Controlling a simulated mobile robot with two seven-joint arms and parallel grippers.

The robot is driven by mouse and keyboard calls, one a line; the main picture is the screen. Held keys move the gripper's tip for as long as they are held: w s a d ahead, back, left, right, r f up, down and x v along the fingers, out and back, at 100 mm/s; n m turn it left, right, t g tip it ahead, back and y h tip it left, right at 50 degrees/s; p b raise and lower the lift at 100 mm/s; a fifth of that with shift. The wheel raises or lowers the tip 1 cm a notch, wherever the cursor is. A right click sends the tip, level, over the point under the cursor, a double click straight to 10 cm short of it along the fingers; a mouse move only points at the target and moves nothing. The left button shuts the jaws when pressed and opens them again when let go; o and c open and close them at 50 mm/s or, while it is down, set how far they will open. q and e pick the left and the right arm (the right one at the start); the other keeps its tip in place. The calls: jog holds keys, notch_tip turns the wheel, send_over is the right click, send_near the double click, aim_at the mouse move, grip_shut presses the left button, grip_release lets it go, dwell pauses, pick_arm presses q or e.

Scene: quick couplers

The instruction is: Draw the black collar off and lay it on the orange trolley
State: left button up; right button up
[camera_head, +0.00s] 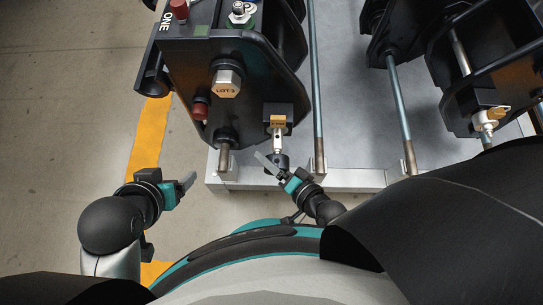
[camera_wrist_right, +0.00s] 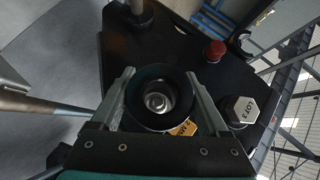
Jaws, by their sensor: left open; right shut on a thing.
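The black collar (camera_wrist_right: 134,94) is a round dark ring in the right wrist view, with a shiny metal end showing in its middle. My right gripper (camera_wrist_right: 160,92) is shut on it, one finger on each side. In the head view the collar (camera_head: 283,159) sits at the lower end of a silver coupler (camera_head: 277,141) with an orange tag. I cannot tell whether it still encircles the coupler or is just off its end. No orange trolley shows in either view.
The black machine (camera_head: 185,60) carries a LOT 3 fitting (camera_head: 226,82) and red-capped fittings (camera_head: 200,107). Metal rods (camera_head: 317,90) stand right of the collar above a grey base plate (camera_head: 350,180). Open floor with a yellow stripe (camera_head: 150,132) lies to the left.

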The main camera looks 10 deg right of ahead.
jog(key=shift+s+a, duration=0.25)
jog(key=shift+s, duration=0.6)
jog(key=shift+s, duration=0.1)
jog(key=shift+s+a+p, duration=0.25)
jog(key=shift+s+a, duration=0.05)
jog(key=shift+s, duration=0.65)
jog(key=shift+s+a+p, duration=0.2)
jog(key=shift+s+a, duration=0.05)
jog(key=shift+s, duration=0.65)
jog(key=shift+s, duration=0.15)
